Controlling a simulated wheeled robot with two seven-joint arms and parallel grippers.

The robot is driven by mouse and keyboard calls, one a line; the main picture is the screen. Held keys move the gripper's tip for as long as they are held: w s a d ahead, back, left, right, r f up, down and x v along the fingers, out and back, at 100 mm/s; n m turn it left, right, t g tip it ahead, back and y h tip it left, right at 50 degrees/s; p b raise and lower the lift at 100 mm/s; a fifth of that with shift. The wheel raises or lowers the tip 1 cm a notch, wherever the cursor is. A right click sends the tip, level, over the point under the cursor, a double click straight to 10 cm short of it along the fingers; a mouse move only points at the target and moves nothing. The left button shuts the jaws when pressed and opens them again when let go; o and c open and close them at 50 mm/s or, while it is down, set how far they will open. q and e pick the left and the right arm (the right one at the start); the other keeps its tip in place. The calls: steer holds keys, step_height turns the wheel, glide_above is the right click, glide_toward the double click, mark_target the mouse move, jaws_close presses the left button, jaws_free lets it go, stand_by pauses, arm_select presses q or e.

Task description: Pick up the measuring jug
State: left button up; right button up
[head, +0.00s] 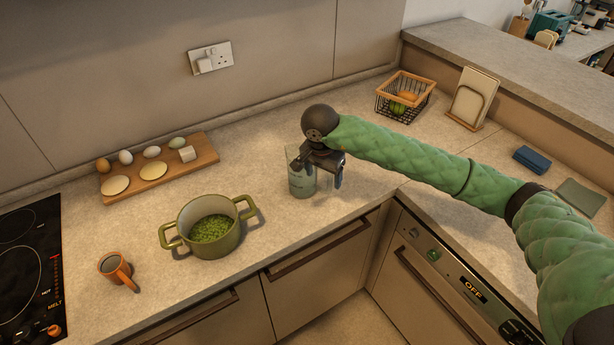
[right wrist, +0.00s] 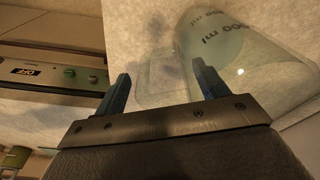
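The measuring jug (head: 301,184) is clear and stands on the counter near the inner corner, partly hidden behind my right gripper (head: 318,168) in the head view. In the right wrist view the jug (right wrist: 240,45) is large, with "ml" lettering on its wall. My right gripper (right wrist: 160,90) is open, its two blue fingers apart. The right finger overlaps the jug's clear side in the picture, and a clear handle-like part shows between the fingers. I cannot tell whether either finger touches it. My left gripper is not in view.
A wooden board (head: 205,150) holds eggs and round pieces. A wire basket (head: 385,104) and a napkin holder (head: 466,122) stand at the back right. Counter around the jug is clear.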

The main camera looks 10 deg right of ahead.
steer(key=c, duration=1.4)
steer(key=shift+c, duration=0.4)
